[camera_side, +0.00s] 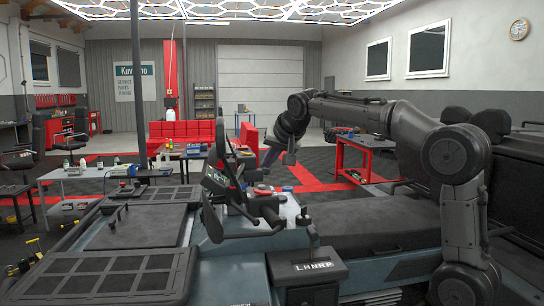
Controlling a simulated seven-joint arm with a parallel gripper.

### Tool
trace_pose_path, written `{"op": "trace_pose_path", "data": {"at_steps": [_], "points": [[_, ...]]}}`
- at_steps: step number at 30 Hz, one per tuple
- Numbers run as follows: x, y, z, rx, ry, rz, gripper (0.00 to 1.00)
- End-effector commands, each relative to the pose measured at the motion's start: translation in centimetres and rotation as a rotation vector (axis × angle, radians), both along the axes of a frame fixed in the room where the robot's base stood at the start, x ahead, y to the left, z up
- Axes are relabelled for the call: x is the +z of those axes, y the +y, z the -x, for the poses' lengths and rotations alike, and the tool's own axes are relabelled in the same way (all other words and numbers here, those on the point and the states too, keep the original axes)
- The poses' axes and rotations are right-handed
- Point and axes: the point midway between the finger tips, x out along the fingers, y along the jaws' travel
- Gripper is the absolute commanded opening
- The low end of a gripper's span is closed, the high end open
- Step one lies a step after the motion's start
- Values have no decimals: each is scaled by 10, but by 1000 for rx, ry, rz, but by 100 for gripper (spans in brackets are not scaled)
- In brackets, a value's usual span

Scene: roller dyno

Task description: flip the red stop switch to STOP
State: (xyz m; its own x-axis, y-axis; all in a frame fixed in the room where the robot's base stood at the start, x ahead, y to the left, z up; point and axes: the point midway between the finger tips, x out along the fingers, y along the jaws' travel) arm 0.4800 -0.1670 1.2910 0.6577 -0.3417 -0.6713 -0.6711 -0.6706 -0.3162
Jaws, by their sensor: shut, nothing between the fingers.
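My arm reaches in from the right, and my gripper (266,164) hangs at its end, pointing down above the back of the control console (264,205). The gripper is small and dark here; its fingers are shut and empty. The switch's position and any STOP lettering are not readable. The gripper appears apart from the console.
A dark round-ended arm (245,236) sticks out at the console's front. A black lettered box (308,272) stands in front. Dark roller-bed covers (118,275) lie at left. A red cart (362,160) and red sofa (190,132) stand behind. Air above the console's right is free.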

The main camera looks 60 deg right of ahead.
Motion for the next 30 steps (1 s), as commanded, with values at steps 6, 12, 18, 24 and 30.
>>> {"op": "trace_pose_path", "data": {"at_steps": [6, 12, 18, 24, 30], "points": [[-30, -15, -28, -1, 3, 0, 0], [-56, -10, -36, 2, 2, 1, 0], [-68, -7, -39, 0, 0, 1, 0], [-69, -7, -39, 0, -1, 1, 0], [-70, -6, -40, 1, 4, 5, 0]]}}
